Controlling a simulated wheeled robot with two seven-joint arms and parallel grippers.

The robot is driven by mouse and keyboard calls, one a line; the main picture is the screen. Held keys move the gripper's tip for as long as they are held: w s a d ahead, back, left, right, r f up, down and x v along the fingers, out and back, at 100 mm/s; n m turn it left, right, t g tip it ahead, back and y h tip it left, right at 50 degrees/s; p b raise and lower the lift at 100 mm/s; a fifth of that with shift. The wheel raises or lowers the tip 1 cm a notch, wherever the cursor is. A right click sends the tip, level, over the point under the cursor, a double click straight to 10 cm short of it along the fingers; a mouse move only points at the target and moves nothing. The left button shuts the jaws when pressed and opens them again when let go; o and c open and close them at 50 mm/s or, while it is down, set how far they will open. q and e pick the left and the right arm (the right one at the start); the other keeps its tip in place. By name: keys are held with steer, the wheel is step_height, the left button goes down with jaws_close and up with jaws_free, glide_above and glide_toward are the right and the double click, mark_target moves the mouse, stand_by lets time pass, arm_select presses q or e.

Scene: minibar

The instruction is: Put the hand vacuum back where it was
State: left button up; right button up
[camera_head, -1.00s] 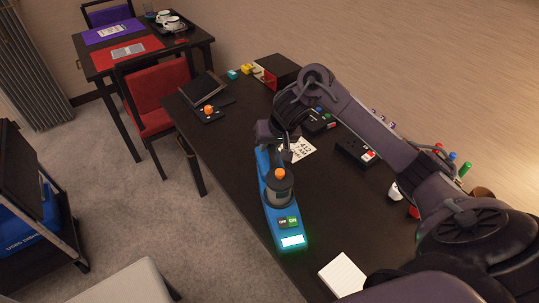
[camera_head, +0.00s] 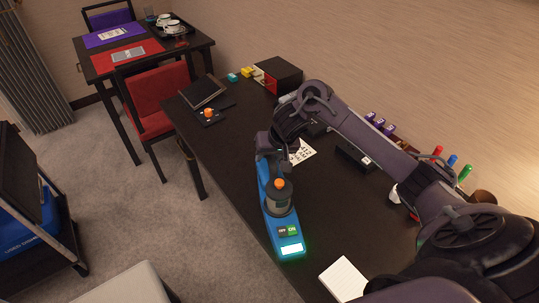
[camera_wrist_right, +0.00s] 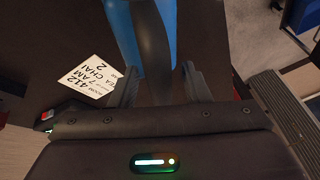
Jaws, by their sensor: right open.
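The hand vacuum (camera_head: 284,238) is blue, with a dark round canister, an orange knob on top, OFF and ON buttons and a glowing white panel at its near end. It lies along the left edge of the dark counter (camera_head: 345,225). My right gripper (camera_head: 268,152) is at its far end and hides part of it. In the right wrist view the gripper (camera_wrist_right: 158,82) is open, with the vacuum's blue and black body (camera_wrist_right: 150,40) between and just beyond its fingers. Whether the fingers touch it I cannot tell. My left gripper is not in view.
A printed note card (camera_head: 301,151) lies beside the gripper; it also shows in the right wrist view (camera_wrist_right: 95,80). A white notepad (camera_head: 343,279) lies at the near edge. A black box (camera_head: 277,74) and an orange-knobbed device (camera_head: 208,114) stand farther back. Bottles and markers (camera_head: 452,162) line the right side.

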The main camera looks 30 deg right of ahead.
steer(key=p+v, duration=0.4)
steer(key=v, duration=0.8)
steer(key=shift+w, duration=0.1)
